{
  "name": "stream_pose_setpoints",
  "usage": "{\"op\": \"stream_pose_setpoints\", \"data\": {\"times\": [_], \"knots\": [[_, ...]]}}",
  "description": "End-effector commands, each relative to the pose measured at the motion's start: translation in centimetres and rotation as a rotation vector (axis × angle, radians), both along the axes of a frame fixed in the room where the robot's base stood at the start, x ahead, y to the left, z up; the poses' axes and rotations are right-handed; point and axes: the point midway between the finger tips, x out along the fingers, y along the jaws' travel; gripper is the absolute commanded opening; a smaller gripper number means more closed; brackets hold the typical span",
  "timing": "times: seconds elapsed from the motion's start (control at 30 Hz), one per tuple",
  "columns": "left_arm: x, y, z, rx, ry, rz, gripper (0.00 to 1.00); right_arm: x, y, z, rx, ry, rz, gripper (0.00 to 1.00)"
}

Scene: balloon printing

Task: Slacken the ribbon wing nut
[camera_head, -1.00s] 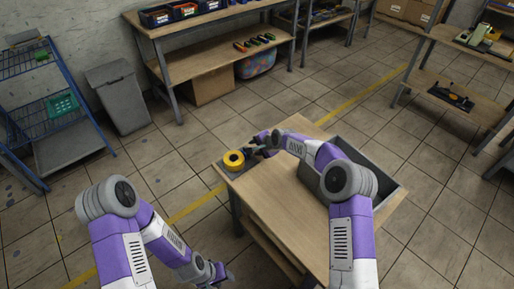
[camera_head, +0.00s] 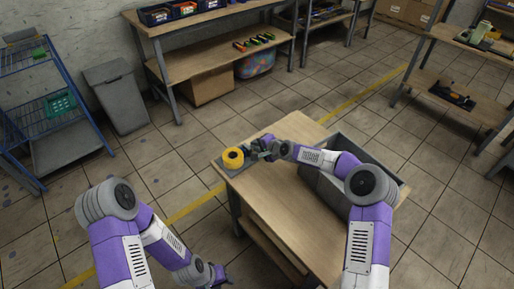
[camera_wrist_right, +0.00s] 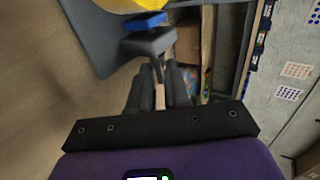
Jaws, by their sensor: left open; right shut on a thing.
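A yellow ribbon roll (camera_head: 233,158) stands on a dark grey base (camera_head: 224,167) at the table's far left corner; the roll's edge shows in the right wrist view (camera_wrist_right: 130,4). My right gripper (camera_head: 254,153) is just right of the roll. In the right wrist view its fingers (camera_wrist_right: 156,70) are closed together at a dark grey block (camera_wrist_right: 149,43) with a blue piece (camera_wrist_right: 144,21) behind it. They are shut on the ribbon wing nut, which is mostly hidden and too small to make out. My left gripper (camera_head: 226,281) is low at the bottom, away from the table, open and empty.
The wooden table (camera_head: 275,200) has a clear middle. A grey open bin (camera_head: 322,185) sits along its right side, under my right arm. A workbench (camera_head: 215,70), a grey waste bin (camera_head: 118,97) and a blue wire rack (camera_head: 42,105) stand beyond, across open floor.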

Motion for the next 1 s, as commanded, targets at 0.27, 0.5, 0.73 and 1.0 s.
{"op": "stream_pose_setpoints", "data": {"times": [0.27, 0.5, 0.73, 1.0], "knots": [[0.04, -0.01, 0.12, 0.0, -0.001, 0.0, 0.43, -0.27, -0.02, -0.34, 0.059, -0.077, 0.001, 0.0], [0.03, 0.0, 0.12, 0.0, -0.001, 0.0, 0.43, -0.26, 0.02, -0.24, 0.061, -0.084, 0.001, 0.0], [0.03, 0.0, 0.12, 0.0, -0.001, 0.0, 0.43, -0.25, 0.01, -0.23, 0.061, -0.083, 0.001, 0.37], [0.03, 0.0, 0.12, 0.0, -0.001, 0.0, 0.43, -0.23, -0.12, -0.27, 0.06, -0.083, -0.001, 0.43]]}}
